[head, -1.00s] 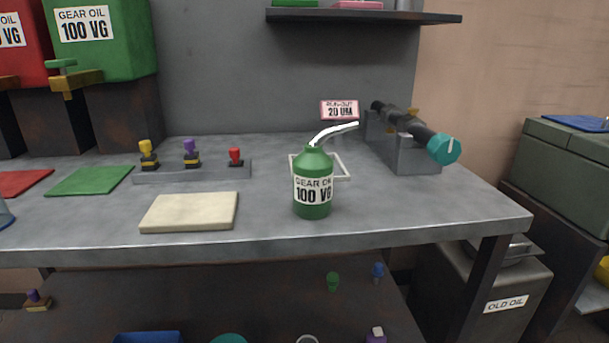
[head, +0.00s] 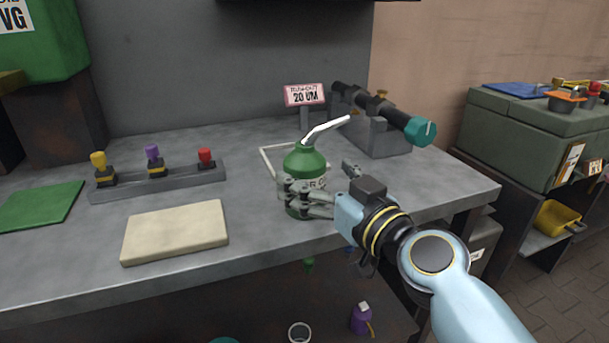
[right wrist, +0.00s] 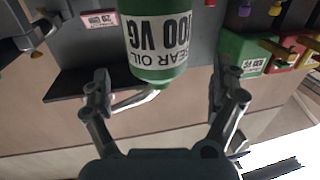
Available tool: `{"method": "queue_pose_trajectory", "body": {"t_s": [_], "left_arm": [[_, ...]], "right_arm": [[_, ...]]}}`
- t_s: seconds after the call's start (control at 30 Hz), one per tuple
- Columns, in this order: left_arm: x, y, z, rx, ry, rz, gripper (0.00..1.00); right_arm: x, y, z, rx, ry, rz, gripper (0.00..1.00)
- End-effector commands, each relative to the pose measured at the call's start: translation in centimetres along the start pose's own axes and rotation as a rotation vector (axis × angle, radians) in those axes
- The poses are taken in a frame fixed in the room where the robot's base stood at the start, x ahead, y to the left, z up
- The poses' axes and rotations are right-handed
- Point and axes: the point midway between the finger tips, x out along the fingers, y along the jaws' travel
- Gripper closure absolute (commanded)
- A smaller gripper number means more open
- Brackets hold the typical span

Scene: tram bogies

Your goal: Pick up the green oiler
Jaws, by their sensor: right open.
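The green oiler (head: 303,160), with a pale bent spout, stands upright on the grey bench near its front edge. My right gripper (head: 320,184) is open at the oiler. In the head view one finger overlaps the front of the oiler and hides part of its label; the other is to its right. In the right wrist view the oiler (right wrist: 158,62) appears upside down, lined up between the spread fingers (right wrist: 161,88), with a visible gap on each side. How deep it sits between them I cannot tell. My left gripper is not in view.
A pale pad (head: 175,232) lies left of the oiler. A rack (head: 190,180) with yellow, purple and red-topped pieces is behind it. A white frame (head: 268,160) is just behind the oiler. A pink sign (head: 305,95) and a teal-ended tool (head: 420,130) stand behind right.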

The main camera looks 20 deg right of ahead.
Motion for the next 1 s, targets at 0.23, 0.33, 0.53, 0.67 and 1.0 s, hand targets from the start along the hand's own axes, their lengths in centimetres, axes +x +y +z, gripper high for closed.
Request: {"method": "queue_pose_trajectory", "body": {"t_s": [0.23,0.33,0.53,0.67,1.0], "left_arm": [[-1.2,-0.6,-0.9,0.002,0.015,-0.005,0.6],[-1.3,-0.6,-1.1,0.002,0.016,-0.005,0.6],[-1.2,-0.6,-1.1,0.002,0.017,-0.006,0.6],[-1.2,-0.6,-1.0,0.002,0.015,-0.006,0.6],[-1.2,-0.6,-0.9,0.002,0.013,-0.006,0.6]], "right_arm": [[3.8,0.2,-0.3,0.002,0.002,0.0,0.06],[4.7,0.2,-0.2,0.002,0.001,0.0,0.06],[4.9,0.2,-0.1,0.001,-0.001,0.0,0.06],[4.9,0.2,-0.1,0.001,-0.001,0.0,0.16],[4.9,0.2,-0.1,0.001,0.0,0.0,0.6]]}}
